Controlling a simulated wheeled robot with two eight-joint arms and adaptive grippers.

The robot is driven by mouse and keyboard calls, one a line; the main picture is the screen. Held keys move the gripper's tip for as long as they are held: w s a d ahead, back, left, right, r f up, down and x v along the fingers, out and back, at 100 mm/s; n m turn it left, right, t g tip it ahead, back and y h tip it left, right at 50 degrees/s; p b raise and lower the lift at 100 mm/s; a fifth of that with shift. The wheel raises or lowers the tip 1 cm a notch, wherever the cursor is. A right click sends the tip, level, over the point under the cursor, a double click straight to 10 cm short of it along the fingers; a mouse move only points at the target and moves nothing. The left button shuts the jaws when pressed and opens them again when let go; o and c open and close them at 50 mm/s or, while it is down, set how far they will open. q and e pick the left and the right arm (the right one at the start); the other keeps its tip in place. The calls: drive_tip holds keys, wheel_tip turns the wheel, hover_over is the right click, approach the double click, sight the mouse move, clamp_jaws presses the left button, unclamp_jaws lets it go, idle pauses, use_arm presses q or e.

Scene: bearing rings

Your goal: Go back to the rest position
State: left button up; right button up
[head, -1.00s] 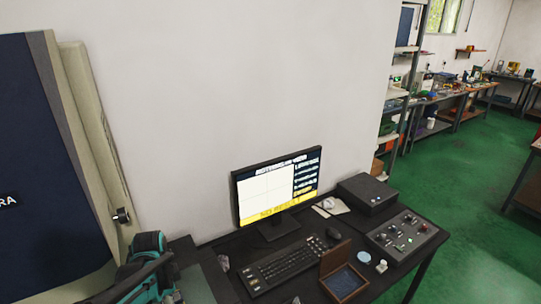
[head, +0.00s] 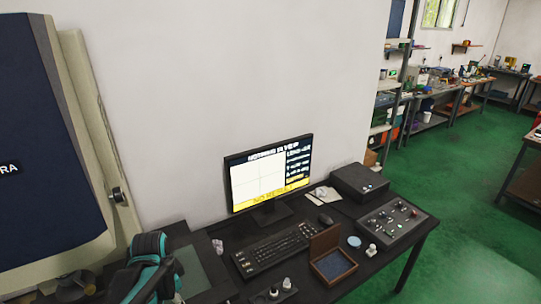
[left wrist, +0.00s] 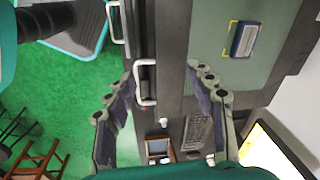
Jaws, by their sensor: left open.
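My left gripper (left wrist: 160,80) shows in the left wrist view with its two dark, jointed fingers spread wide. Nothing is between them; the dark edge of a bench and a white handle (left wrist: 146,82) show beyond. In the head view my teal and black left arm is at the lower left, beside the desk, and its fingers cannot be made out. My right gripper is in neither view. I can make out no bearing ring with certainty.
A black desk (head: 215,235) carries a monitor (head: 268,172), a keyboard (head: 272,250), an open wooden box (head: 333,265) and a control panel (head: 393,222). A large machine (head: 50,140) stands at left. The green floor (head: 465,225) at right is clear.

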use_arm(q)
drive_tip(key=s+d+f+n+t+b, duration=0.3)
drive_tip(key=s+d+n+t+b, duration=0.2)
drive_tip(key=s+d+n+b, duration=0.3)
drive_tip(key=shift+s+f+n+t+b, duration=0.2)
drive_tip(key=shift+s+n+t+b, duration=0.25)
drive_tip(key=shift+s+n, duration=0.15)
